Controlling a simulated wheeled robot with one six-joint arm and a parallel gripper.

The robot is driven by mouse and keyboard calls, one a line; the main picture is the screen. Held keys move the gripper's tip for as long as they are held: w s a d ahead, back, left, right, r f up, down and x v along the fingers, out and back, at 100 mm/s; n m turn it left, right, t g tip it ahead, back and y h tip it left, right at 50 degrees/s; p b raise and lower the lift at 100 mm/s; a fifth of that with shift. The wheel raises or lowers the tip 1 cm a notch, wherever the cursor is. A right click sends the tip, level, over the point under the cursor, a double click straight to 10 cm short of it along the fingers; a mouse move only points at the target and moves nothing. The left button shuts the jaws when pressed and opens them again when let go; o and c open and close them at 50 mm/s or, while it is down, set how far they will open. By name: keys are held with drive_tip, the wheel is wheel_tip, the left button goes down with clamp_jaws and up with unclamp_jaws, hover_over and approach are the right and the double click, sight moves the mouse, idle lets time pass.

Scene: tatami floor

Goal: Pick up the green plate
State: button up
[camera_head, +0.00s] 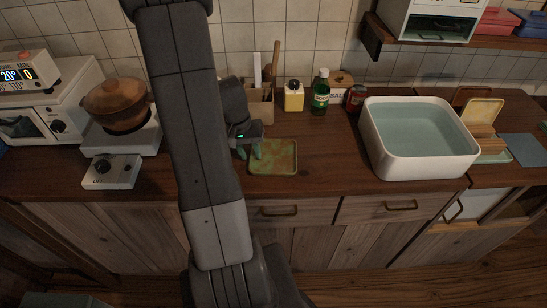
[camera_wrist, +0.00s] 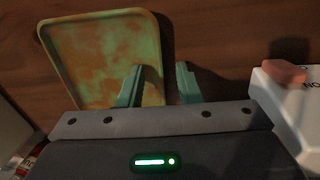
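The green plate (camera_head: 275,160) is a flat, rounded rectangle with mottled green and orange-brown colouring. It lies on the wooden counter near the front edge, and it fills the upper left of the wrist view (camera_wrist: 95,50). My gripper (camera_head: 249,152) is at the plate's left side in the head view. In the wrist view, its two teal fingers (camera_wrist: 160,70) stand apart with nothing clamped. One finger overlaps the plate and the other is over bare counter, with the plate's rim between them. I cannot tell whether either finger touches the plate.
A burner with a brown pot (camera_head: 117,105) and a control box (camera_head: 112,171) stand left. Behind are a utensil holder (camera_head: 261,108), yellow container (camera_head: 294,97) and green bottle (camera_head: 320,93). A white water basin (camera_head: 425,160) is right. Counter between plate and basin is clear.

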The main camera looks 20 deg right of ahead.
drive_tip(key=shift+c, duration=0.4)
drive_tip(key=shift+f, duration=0.1)
clamp_jaws()
